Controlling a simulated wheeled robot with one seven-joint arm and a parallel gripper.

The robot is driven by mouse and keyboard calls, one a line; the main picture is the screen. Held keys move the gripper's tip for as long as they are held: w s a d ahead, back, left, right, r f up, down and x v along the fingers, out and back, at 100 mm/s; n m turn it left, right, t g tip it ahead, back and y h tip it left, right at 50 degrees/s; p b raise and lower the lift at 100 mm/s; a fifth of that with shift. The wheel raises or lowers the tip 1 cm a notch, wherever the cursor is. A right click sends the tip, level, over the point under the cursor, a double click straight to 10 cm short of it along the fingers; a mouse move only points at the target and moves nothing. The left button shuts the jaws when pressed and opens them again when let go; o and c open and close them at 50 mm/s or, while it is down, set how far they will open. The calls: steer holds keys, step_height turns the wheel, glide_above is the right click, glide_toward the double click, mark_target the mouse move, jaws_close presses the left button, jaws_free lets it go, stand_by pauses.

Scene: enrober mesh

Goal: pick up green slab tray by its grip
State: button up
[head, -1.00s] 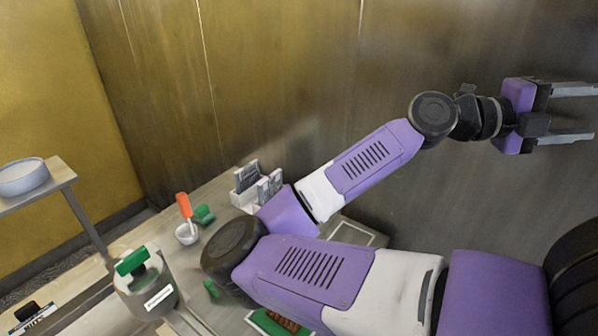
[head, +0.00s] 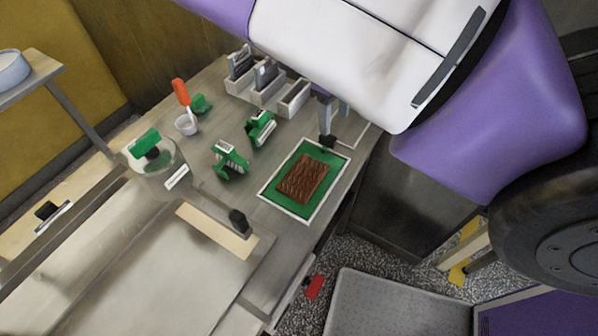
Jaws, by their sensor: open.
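The green slab tray (head: 276,194) lies flat on the worktop in the head view, with a white rim and a brown ridged slab (head: 302,178) on its green bed. A small dark upright piece (head: 327,141) stands at its far edge and looks like the grip. Two grey fingers of my gripper (head: 336,117) show just above this piece, below my white arm link. They are apart, and nothing is seen held between them. The rest of my gripper is hidden behind the arm link. I cannot tell whether the fingers touch the dark piece.
Green-handled tools (head: 230,160) stand left of the tray. White bins (head: 268,92) line the back. A small cup with an orange-handled tool (head: 184,108) and a clear vessel with a green top (head: 155,165) stand at the left. A grey bin (head: 385,305) is on the floor.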

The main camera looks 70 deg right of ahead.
mark_target(325, 138)
steer(key=shift+w+n, duration=0.4)
steer(key=shift+w, duration=0.1)
steer(key=shift+w+a+n+t, duration=0.1)
steer(key=shift+a+n+t, duration=0.15)
steer(key=shift+n, duration=0.25)
steer(key=shift+w+f+p, duration=0.1)
steer(key=shift+f+p, duration=1)
steer(key=shift+f, duration=2.8)
jaws_close()
